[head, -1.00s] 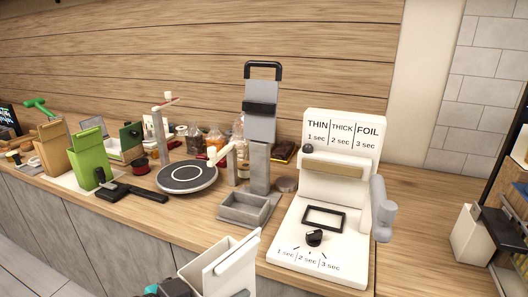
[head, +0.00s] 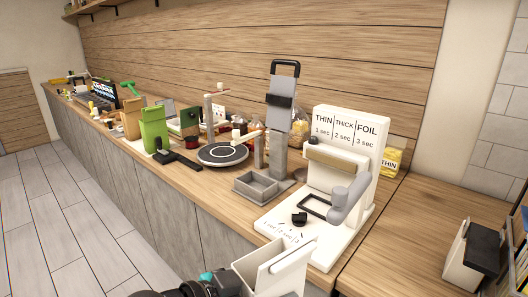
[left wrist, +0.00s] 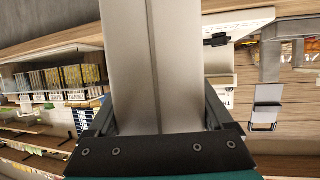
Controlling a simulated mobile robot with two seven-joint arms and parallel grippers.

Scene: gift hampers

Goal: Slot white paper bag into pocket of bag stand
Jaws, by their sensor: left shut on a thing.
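The white paper bag (head: 272,272) is upright and open at the top, at the bottom of the head view. My left gripper (head: 222,284) is shut on it, and its fingertips are partly hidden. In the left wrist view the bag's pale wall (left wrist: 155,60) fills the middle, between my left gripper's fingers (left wrist: 158,125). A brown bag (head: 131,122) and a green bag (head: 154,130) stand side by side on the counter at the left. Any bag stand pocket there is too small to tell. My right gripper is not in view.
The white sealer (head: 345,125) stands on the counter just beyond the bag. A grey stand with an open tray (head: 262,187) and a round dark turntable (head: 222,154) are to its left. Floor (head: 60,215) is clear at the left. A white holder (head: 458,262) is at the right.

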